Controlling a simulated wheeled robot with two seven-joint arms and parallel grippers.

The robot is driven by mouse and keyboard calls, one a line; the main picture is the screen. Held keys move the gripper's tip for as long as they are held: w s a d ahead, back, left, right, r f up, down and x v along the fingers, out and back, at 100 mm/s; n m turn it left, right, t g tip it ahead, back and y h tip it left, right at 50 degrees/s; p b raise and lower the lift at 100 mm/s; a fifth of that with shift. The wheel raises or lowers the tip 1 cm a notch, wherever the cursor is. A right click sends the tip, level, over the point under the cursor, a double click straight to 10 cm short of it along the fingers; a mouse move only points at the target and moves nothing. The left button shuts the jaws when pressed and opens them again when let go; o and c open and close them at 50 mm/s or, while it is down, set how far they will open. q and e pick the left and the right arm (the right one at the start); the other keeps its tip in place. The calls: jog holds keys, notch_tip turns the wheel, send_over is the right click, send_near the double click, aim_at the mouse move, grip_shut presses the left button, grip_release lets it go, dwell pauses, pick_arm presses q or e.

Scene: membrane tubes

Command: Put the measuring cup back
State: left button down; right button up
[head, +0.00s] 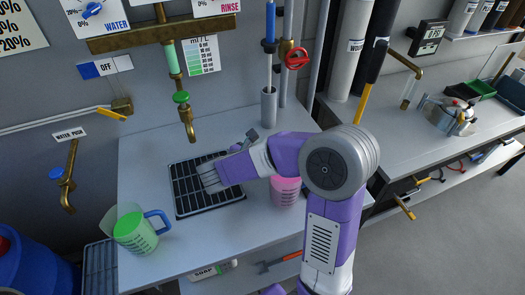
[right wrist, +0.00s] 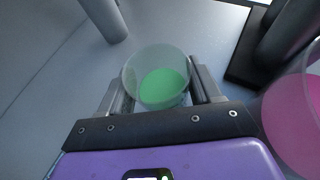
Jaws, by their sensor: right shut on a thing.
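In the right wrist view my right gripper (right wrist: 158,88) is shut on a clear round measuring cup (right wrist: 160,64) with green liquid in it, one finger on each side. The cup seems to be just above or on the grey counter; I cannot tell which. In the head view my purple right arm reaches over the counter and hides the cup and most of the gripper. My left gripper is not in view.
A pink cup (head: 286,191) stands close by, at the right of the wrist view (right wrist: 296,120). A blue-handled jug (head: 138,232) with green liquid stands front left. A black drain grid (head: 183,207) lies under the brass tap (head: 188,122). A grey cylinder (head: 269,107) stands behind.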

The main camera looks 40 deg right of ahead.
jog(key=shift+f, duration=0.15)
jog(key=o, duration=1.2)
jog(key=p+v, duration=0.2)
jog(key=v, duration=1)
jog(key=shift+r, duration=0.2)
